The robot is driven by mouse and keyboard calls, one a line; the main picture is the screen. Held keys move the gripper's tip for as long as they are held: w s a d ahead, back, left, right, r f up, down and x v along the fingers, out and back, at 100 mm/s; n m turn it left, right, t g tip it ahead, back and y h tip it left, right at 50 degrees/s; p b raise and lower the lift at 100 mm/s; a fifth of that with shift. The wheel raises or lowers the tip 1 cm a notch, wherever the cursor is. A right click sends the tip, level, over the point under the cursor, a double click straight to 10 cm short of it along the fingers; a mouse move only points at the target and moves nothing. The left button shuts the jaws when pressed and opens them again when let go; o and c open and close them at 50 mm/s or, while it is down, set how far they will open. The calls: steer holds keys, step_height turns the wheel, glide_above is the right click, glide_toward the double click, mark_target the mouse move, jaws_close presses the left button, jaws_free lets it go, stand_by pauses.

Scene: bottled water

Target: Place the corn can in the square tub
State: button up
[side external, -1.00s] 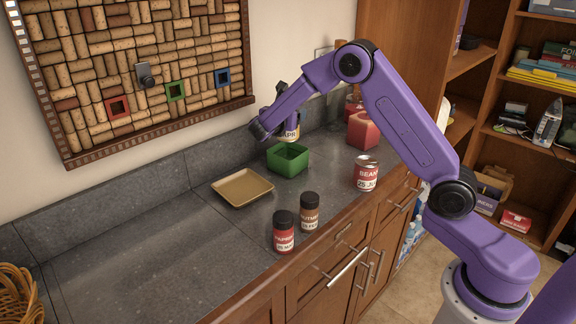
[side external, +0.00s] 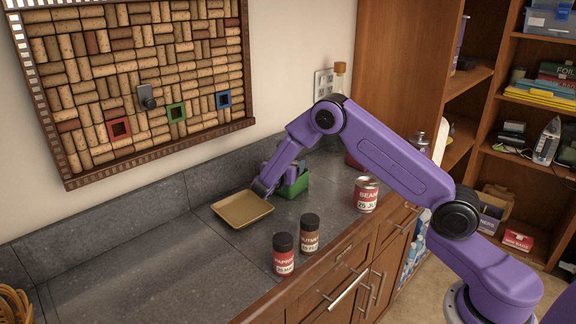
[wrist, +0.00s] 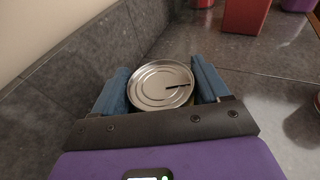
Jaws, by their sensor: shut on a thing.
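In the wrist view a metal can (wrist: 160,85) stands lid up between the two blue fingers of my gripper (wrist: 163,92), which is shut on it. Its label is out of sight. In the side view my gripper (side external: 276,178) is low at the green square tub (side external: 297,186) and covers its left part. The held can is hidden there, so I cannot tell how deep in the tub it sits. I cannot make out the tub clearly in the wrist view.
A tan square tray (side external: 232,212) lies just left of the tub. A beans can (side external: 366,195) stands to the right. Two dark-capped spice jars, one red-labelled (side external: 284,257) and one brown (side external: 309,235), stand near the front edge. A red container (wrist: 245,15) is beyond my gripper.

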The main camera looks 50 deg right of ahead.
steer(key=o, duration=1.4)
steer(key=shift+f, duration=0.1)
steer(key=shift+a+r, duration=0.2)
steer(key=shift+a, duration=0.1)
steer(key=v, duration=1.1)
steer(key=shift+s+a, duration=0.15)
steer(key=shift+s, duration=0.1)
steer(key=s+a+r+m+g+y, duration=0.1)
steer(key=s+m+g+y, duration=0.1)
steer(key=s, duration=1.1)
steer(key=s+a+r+m+g+y, duration=0.1)
steer(key=s+m+y, duration=0.4)
steer(key=s, duration=0.8)
steer(key=s+a+r+m+g+y, duration=0.2)
steer(key=s+y, duration=0.5)
steer(key=s, duration=0.6)
steer(key=shift+s+a+m+g, duration=0.4)
steer(key=shift+a+m+g, duration=0.25)
steer(key=shift+m+g, duration=0.15)
